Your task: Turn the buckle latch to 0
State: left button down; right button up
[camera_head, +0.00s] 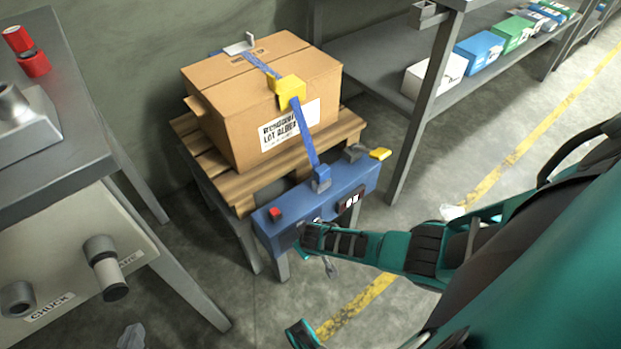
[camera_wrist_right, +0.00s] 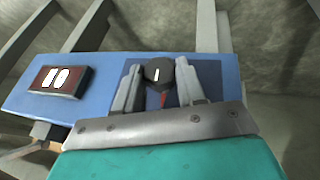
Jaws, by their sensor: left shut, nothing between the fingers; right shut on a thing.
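A blue box (camera_head: 335,205) at the pallet's front edge carries a digit display (camera_head: 350,200), also in the right wrist view (camera_wrist_right: 58,81); I cannot read its digits surely. The black round latch knob (camera_wrist_right: 159,72), with a white mark, sits on a darker blue plate (camera_wrist_right: 208,75). My right gripper (camera_wrist_right: 160,92) is shut on the knob, one grey finger on each side.
A blue strap (camera_head: 305,130) with a yellow piece (camera_head: 288,90) runs over a cardboard carton (camera_head: 230,105) on a wooden pallet (camera_head: 240,195). A red button (camera_head: 275,213) is on the box's left. A grey workbench (camera_head: 75,150) stands left, a shelf (camera_head: 390,55) right.

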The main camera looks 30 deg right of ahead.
jog(key=o, duration=1.1)
jog(key=shift+c, duration=0.2)
jog(key=shift+s+r, duration=0.1)
jog(key=shift+r, duration=0.1)
jog(key=p+v, duration=0.8)
jog(key=v, duration=0.4)
jog(key=shift+r, duration=0.2)
jog(key=shift+a, duration=0.15)
